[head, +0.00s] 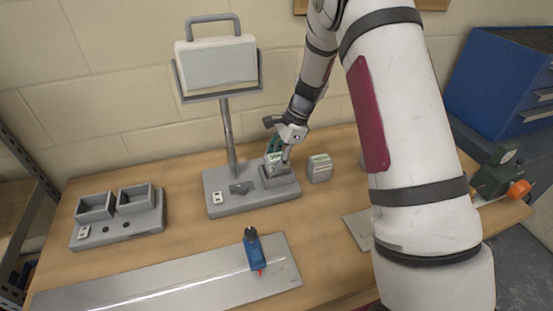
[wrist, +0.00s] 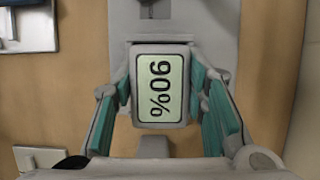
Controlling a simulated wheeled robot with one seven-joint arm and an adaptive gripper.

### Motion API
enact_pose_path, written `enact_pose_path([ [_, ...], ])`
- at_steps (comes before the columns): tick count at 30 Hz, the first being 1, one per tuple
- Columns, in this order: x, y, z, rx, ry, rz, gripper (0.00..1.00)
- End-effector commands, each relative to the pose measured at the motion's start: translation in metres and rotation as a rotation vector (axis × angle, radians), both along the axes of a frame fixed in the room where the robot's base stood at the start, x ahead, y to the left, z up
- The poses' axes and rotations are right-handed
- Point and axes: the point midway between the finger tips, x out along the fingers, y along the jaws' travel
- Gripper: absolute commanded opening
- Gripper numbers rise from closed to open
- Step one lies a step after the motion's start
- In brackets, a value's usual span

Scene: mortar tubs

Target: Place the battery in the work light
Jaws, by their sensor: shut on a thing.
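The work light (head: 217,64) stands at the back of the bench, its lamp on a post above a grey base (head: 222,206). My gripper (head: 277,155) is over the right part of that base. In the wrist view my gripper (wrist: 165,90) has its green-padded fingers on either side of a grey battery (wrist: 185,52) and is shut on it. The battery's display reads 90%. In the head view the battery (head: 276,160) is at the socket (head: 279,179) on the base. I cannot tell how deep it sits, as its lower part is hidden.
A second grey battery (head: 319,169) stands just right of the base. A grey two-bay unit (head: 117,218) is at the left. A metal plate (head: 175,288) with a blue tool (head: 254,252) lies in front. A green and orange device (head: 500,176) is at the far right.

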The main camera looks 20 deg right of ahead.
Motion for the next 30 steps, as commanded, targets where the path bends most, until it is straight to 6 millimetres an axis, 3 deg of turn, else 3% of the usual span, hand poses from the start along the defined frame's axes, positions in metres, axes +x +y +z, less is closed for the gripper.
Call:
enact_pose_path([
  [6,0.001,0.000,-0.002,0.000,0.000,0.000,0.00],
  [7,0.000,0.000,-0.003,0.000,0.000,0.000,0.42],
  [9,0.000,0.000,-0.003,0.000,0.000,0.000,0.58],
  [10,0.000,0.000,-0.003,0.000,0.000,0.000,0.60],
  [22,0.001,-0.002,0.004,-0.001,-0.002,-0.001,0.60],
  [30,0.002,-0.020,0.046,-0.001,-0.005,0.000,0.60],
])
